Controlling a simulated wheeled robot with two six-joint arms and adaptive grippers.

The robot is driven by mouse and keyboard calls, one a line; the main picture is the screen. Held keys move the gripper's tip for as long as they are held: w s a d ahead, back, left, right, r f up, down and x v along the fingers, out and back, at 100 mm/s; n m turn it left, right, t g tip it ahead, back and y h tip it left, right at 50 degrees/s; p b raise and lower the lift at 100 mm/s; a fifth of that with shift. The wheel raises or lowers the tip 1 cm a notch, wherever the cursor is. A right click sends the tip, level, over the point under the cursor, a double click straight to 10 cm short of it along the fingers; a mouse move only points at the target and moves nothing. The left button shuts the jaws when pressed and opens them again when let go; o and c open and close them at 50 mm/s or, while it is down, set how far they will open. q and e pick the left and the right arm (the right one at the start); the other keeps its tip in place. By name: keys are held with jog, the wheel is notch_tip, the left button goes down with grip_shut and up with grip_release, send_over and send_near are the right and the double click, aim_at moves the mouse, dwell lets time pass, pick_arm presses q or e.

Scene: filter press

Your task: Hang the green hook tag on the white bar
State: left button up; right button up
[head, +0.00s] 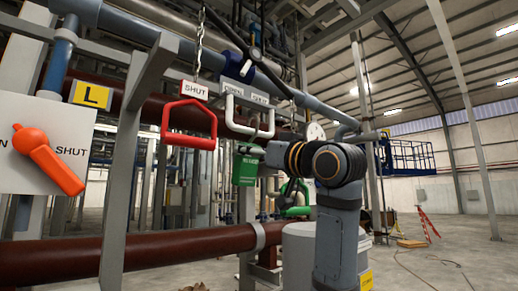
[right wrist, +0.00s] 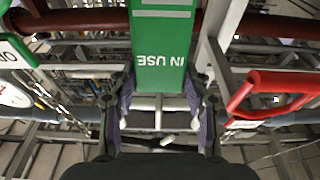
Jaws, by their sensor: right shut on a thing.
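The green tag (head: 245,167) hangs upright just below the white bar (head: 233,123), a U-shaped handle under the pipe. In the right wrist view the tag (right wrist: 164,60) is upside down, reads "IN USE", and lies between the two fingers. My right gripper (right wrist: 161,112) is shut on the tag. In the head view my right arm hides most of the gripper. The tag's hook is too small to make out, and I cannot tell whether it touches the bar. My left gripper is not in view.
A red handle (head: 188,125) with a SHUT label (head: 194,90) hangs left of the bar, and also shows in the right wrist view (right wrist: 270,95). A chain (head: 199,45), a grey post (head: 130,150), an orange lever (head: 48,160) and a dark red pipe (head: 180,245) are nearby.

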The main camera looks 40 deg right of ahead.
jog(key=shift+w+f, duration=0.3)
jog(key=shift+f, duration=0.05)
jog(key=shift+w+f+b, duration=0.2)
jog(key=shift+f+b, duration=0.5)
jog(key=shift+f, duration=0.1)
jog(key=o, duration=1.3)
jog(key=v, duration=1.2)
